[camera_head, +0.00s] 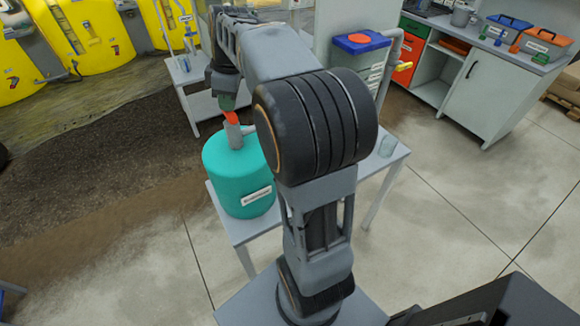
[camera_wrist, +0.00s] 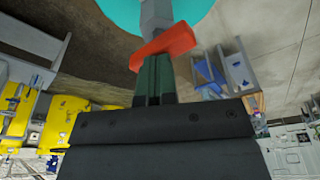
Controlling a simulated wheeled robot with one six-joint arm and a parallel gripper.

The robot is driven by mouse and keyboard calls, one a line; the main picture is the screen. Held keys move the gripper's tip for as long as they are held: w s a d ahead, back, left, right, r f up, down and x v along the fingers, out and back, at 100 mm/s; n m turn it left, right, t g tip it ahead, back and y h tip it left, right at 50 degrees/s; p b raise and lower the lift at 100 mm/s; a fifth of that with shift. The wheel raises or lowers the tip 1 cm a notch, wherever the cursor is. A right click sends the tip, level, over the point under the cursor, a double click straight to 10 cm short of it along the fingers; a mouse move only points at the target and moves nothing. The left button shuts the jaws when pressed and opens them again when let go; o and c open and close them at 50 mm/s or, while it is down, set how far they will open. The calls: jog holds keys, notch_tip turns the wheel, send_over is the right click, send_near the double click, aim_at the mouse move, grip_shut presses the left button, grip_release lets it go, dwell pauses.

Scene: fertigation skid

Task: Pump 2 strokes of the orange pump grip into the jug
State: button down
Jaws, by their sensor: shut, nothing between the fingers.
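The orange pump grip (camera_head: 232,118) sits on top of a grey pump stem (camera_head: 236,136) on a teal drum (camera_head: 238,180). My gripper (camera_head: 229,103) is directly above the grip, pointing down. In the wrist view my gripper's fingers (camera_wrist: 156,62) are closed together, and their tips meet the orange grip (camera_wrist: 165,45); whether they press on it I cannot tell. The grip is not between the fingers. A small clear vessel (camera_head: 388,146), perhaps the jug, stands on the table right of my arm. My arm hides the middle of the table and the pump's outlet.
The drum stands on a light grey table (camera_head: 240,229). Behind are a blue-lidded bin (camera_head: 358,43), a second small table (camera_head: 205,104) and yellow tanks (camera_head: 105,30). A cabinet (camera_head: 490,90) with toolboxes is at the right.

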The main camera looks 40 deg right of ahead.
jog(key=shift+f, duration=0.35)
jog(key=shift+r, duration=0.1)
jog(key=shift+r+p, duration=2.5)
jog(key=shift+r, duration=0.5)
jog(key=shift+f, duration=0.2)
jog(key=shift+f+b, duration=2.3)
jog(key=shift+f, duration=0.5)
jog(key=shift+r, duration=0.15)
jog(key=shift+r+p, duration=2.5)
jog(key=shift+r, duration=0.35)
